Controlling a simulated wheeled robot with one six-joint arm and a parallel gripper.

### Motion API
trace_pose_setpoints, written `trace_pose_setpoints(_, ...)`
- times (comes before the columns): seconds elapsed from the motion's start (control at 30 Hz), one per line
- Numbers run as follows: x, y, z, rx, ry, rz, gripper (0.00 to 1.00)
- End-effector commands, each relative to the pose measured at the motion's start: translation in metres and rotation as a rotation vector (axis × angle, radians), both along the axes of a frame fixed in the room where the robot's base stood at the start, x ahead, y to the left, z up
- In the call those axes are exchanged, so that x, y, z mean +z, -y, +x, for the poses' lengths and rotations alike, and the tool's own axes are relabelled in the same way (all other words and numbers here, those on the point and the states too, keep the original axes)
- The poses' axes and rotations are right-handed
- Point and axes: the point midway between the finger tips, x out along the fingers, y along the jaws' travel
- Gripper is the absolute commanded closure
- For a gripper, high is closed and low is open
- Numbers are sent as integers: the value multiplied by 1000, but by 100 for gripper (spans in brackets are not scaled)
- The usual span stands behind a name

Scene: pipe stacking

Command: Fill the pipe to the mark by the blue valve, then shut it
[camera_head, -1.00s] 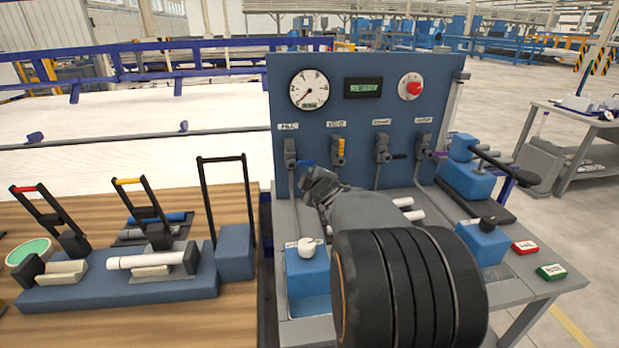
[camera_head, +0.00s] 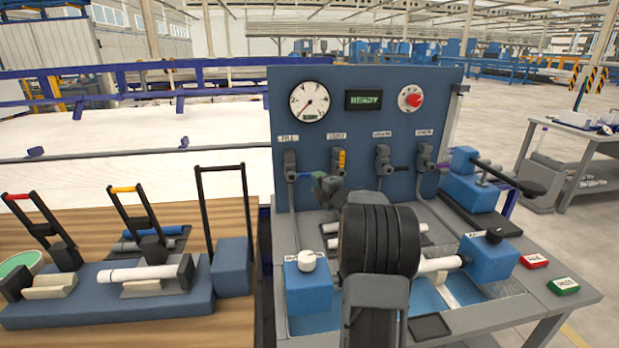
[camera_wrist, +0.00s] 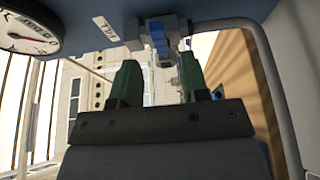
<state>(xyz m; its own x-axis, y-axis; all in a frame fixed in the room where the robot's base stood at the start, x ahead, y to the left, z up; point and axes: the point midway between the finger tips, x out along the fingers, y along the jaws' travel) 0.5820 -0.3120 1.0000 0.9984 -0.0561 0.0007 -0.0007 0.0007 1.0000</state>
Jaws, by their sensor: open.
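The blue valve (camera_head: 304,177) is the leftmost on the panel, under the FILL label. Its lever points right. In the wrist view the blue valve (camera_wrist: 158,40) is ahead, just beyond the fingertips. My gripper (camera_head: 322,183) is open, close to the right end of the blue lever; its green fingers (camera_wrist: 158,82) stand apart with nothing held. The white pipe (camera_head: 440,264) lies between two blue blocks on the bench, partly hidden by my arm. The dial gauge (camera_head: 310,101) has its needle at the lower left.
A display (camera_head: 363,100) reads READY beside a red knob (camera_head: 414,100). A yellow-handled valve (camera_head: 338,160) is just right of the blue one, with two more valves farther right. Red (camera_head: 534,261) and green (camera_head: 564,286) buttons sit at the bench's right.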

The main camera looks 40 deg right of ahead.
Motion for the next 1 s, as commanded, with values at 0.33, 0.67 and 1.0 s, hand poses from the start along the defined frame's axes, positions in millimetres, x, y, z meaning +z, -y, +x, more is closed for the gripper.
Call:
trace_pose_setpoints(0.33,0,3,42,0,-1,0,58)
trace_pose_setpoints(0.67,0,3,49,-2,-1,1,58)
trace_pose_setpoints(1.0,0,3,49,-1,-1,1,80)
